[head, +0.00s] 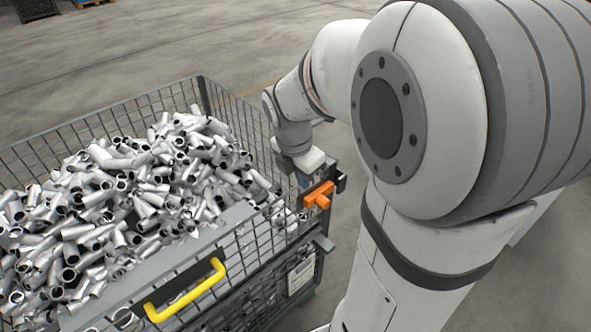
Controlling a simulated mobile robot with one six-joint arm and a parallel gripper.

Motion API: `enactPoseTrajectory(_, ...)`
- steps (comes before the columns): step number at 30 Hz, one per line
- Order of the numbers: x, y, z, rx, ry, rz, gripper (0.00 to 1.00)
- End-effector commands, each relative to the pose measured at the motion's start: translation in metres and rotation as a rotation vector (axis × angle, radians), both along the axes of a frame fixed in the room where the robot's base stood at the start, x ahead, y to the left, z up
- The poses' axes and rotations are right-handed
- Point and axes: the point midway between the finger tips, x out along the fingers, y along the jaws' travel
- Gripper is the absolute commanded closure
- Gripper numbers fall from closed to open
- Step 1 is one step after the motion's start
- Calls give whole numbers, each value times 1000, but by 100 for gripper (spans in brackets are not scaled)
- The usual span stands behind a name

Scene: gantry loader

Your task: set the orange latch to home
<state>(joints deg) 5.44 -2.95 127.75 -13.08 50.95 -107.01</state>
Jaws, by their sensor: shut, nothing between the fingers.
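The orange latch (318,195) is a small T-shaped piece at the top corner of the wire-mesh crate (203,92), on its right side. My gripper (312,179) is at the end of my arm, just above and behind the latch in the head view. It is shut, with nothing held. Its fingertips are small and partly hidden around the latch and the crate rim, so I cannot tell whether they touch the latch.
The crate is full of shiny metal pipe fittings (130,185). A yellow handle (186,291) is on its near side, and a white label (301,274) is below the latch. Grey floor (260,45) lies clear behind. A blue pallet (95,2) is far back.

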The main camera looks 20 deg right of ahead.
Motion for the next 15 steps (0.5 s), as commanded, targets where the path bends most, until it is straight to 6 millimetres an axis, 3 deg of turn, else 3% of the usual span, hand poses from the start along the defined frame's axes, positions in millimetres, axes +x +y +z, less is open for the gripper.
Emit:
enactPoseTrajectory(11, 1, -1, -1, -3, 4, 13, 100)
enactPoseTrajectory(15, 1, -3, -12, -2, 6, 12, 100)
